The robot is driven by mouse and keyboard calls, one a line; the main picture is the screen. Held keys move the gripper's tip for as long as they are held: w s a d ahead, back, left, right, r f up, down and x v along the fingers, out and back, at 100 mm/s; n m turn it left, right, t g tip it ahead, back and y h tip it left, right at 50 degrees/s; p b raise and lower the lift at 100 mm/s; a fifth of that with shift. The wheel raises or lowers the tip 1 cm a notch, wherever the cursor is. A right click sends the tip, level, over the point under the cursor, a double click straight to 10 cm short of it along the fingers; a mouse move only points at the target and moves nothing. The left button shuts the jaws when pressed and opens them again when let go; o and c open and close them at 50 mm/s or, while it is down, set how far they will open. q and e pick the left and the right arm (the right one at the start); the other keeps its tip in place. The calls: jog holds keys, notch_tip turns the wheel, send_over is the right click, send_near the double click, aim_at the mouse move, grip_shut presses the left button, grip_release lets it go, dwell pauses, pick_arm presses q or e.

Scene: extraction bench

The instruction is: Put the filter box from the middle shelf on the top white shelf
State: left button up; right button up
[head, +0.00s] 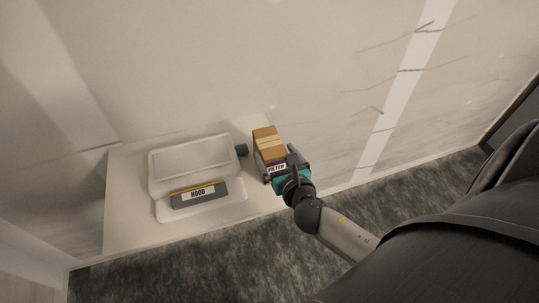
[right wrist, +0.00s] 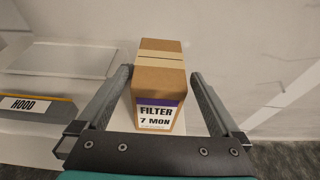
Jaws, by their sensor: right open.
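The filter box (head: 267,143) is a brown cardboard box with a paler tape band and a white and purple label reading FILTER. It stands on a white shelf top (head: 125,215), near its right end. In the right wrist view the filter box (right wrist: 159,85) sits between the two fingers of my right gripper (right wrist: 162,88). The fingers are open, one on each side, with a visible gap at the right finger. In the head view my right gripper (head: 284,165) is at the box's front right. My left gripper is not in view.
A white device with a grey front labelled HOOD (head: 198,194) stands on the shelf left of the box. A small dark knob (head: 241,150) sits between them. A pale wall rises behind, and dark carpet lies in front.

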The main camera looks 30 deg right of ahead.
aim_at(269, 145)
jog(key=shift+x, duration=2.55)
jog(key=shift+r, duration=0.1)
jog(key=shift+c, duration=0.4)
jog(key=c, duration=1.5)
